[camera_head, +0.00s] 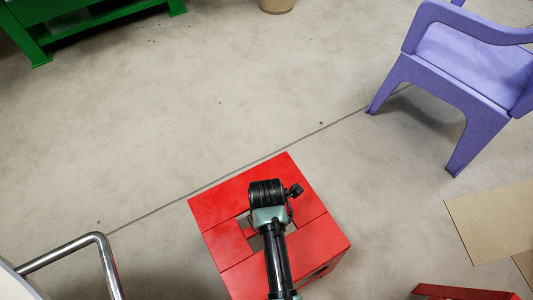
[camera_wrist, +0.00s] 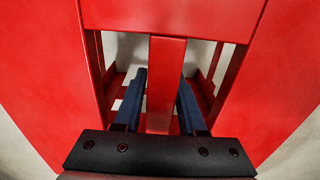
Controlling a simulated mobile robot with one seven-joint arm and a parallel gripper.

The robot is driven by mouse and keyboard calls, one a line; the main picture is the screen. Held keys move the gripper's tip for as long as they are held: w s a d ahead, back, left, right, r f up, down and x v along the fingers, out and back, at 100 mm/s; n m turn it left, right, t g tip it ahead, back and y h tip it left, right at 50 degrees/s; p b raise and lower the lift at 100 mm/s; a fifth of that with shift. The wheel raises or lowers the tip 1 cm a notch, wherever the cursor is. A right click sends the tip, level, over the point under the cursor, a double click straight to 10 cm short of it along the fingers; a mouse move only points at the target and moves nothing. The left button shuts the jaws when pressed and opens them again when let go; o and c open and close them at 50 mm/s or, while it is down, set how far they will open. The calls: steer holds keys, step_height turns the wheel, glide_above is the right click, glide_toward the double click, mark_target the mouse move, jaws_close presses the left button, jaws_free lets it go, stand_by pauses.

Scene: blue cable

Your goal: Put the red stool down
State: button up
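The red stool (camera_head: 222,207) is at the lower middle of the head view, its square top facing up with an opening in it. My arm reaches over the top, and the wrist hides part of the opening. In the wrist view the stool's top (camera_wrist: 42,70) fills most of the picture. The two dark blue fingers of my gripper (camera_wrist: 163,76) lie along both sides of the red middle bar, close against it, and look shut on it. The stool's feet are hidden, so I cannot tell whether it touches the floor.
A purple chair (camera_head: 478,65) stands at the upper right. A green metal frame (camera_head: 40,50) is at the upper left. A flat tan board (camera_head: 495,222) and another red object (camera_head: 460,292) are at lower right. A metal rail (camera_head: 70,248) is at lower left. Bare floor lies beyond the stool.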

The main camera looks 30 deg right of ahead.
steer(key=shift+o, duration=1.1)
step_height(320, 180, up, 12)
steer(key=p, duration=0.5)
steer(key=shift+r+p, duration=0.15)
steer(key=shift+p, duration=0.2)
